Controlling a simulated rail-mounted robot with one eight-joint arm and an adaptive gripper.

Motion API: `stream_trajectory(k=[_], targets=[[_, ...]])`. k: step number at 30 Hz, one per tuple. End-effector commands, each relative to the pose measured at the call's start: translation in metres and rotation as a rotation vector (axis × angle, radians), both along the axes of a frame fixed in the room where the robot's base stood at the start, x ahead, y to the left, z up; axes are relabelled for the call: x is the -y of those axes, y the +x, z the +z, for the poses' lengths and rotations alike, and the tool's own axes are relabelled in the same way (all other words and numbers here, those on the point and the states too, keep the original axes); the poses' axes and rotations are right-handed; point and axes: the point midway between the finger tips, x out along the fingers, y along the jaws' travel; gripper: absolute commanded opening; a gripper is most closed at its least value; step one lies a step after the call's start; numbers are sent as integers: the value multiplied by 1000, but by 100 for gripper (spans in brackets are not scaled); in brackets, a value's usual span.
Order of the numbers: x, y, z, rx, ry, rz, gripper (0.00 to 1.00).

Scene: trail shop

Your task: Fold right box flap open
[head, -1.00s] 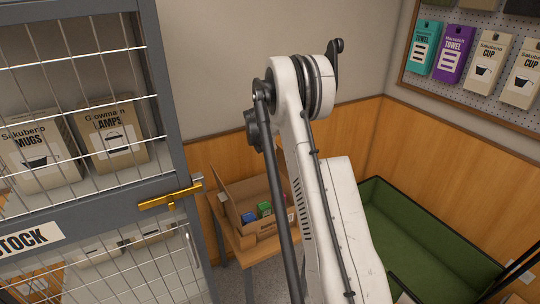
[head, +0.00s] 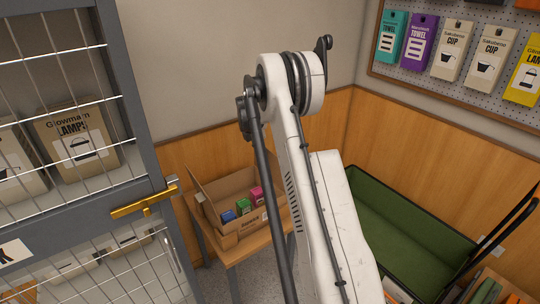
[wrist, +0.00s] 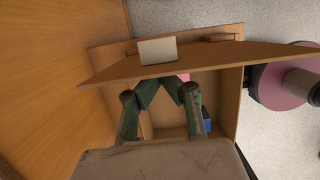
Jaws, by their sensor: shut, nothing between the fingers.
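The open brown cardboard box (head: 232,236) stands on a wooden table in the head view, left of my arm. Blue, green and pink (head: 257,196) small boxes sit inside it; my arm hides its right part. In the wrist view, a long cardboard flap (wrist: 225,58) crosses above the box opening (wrist: 170,115), with a pale patch on it. My gripper (wrist: 163,84) is at the flap's lower edge, over the opening. Its dark green fingers are shut and empty, their tips partly hidden at the flap. I cannot tell whether they touch it. The head view does not show my gripper.
A wire cage door with a gold handle (head: 145,203) stands left of the box. A green-lined bin (head: 415,225) stands to the right of my arm. Wood panelling (wrist: 60,70) runs close beside the box. A pink round thing (wrist: 277,85) is on the box's other side.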

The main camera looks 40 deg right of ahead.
Motion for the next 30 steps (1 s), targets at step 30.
stream_trajectory(k=[30], targets=[[-6,2,-3,1,7,5,0]])
